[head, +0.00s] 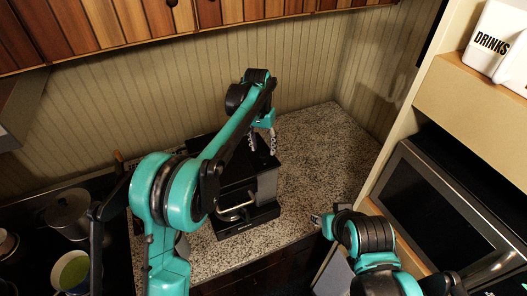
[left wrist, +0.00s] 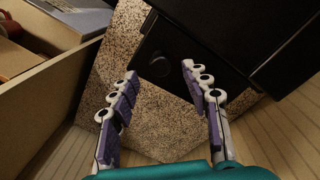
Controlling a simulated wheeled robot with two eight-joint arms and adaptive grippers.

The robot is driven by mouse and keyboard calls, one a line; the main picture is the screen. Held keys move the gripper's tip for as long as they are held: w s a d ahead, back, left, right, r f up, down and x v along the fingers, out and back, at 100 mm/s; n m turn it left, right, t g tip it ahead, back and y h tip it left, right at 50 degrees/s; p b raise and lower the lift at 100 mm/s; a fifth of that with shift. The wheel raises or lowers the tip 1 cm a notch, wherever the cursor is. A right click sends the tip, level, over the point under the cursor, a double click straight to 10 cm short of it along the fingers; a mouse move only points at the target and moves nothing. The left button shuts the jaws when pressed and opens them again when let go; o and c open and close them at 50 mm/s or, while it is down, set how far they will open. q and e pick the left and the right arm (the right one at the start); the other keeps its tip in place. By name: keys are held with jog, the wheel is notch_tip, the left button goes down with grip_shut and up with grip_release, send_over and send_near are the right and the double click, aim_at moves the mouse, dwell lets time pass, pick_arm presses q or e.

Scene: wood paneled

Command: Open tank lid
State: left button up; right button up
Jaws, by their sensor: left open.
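A black coffee machine with grey side panels (head: 266,186) stands on the speckled counter, partly hidden behind my left arm. My left gripper (head: 263,143) is at the machine's rear right corner, with its fingers apart and pointing down. In the left wrist view, the open fingers (left wrist: 158,72) have the black machine body (left wrist: 205,45) and a small round dark part (left wrist: 160,66) just beyond their tips. I see nothing held. The tank lid cannot be told apart from the dark body. My right gripper (head: 322,220) is low at the counter's front edge, too small to read.
The speckled counter (head: 320,165) is clear right of the machine. A microwave (head: 440,215) in a tall cabinet stands at the right. A pot (head: 68,212) and a cup with green contents (head: 72,272) are at the left. Wooden cabinets (head: 130,18) hang above.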

aim_at(264, 155)
pick_arm(q)
jog(key=shift+d+f, duration=0.1)
jog(key=shift+f, duration=1.45)
grip_shut()
jog(key=shift+r, duration=0.15)
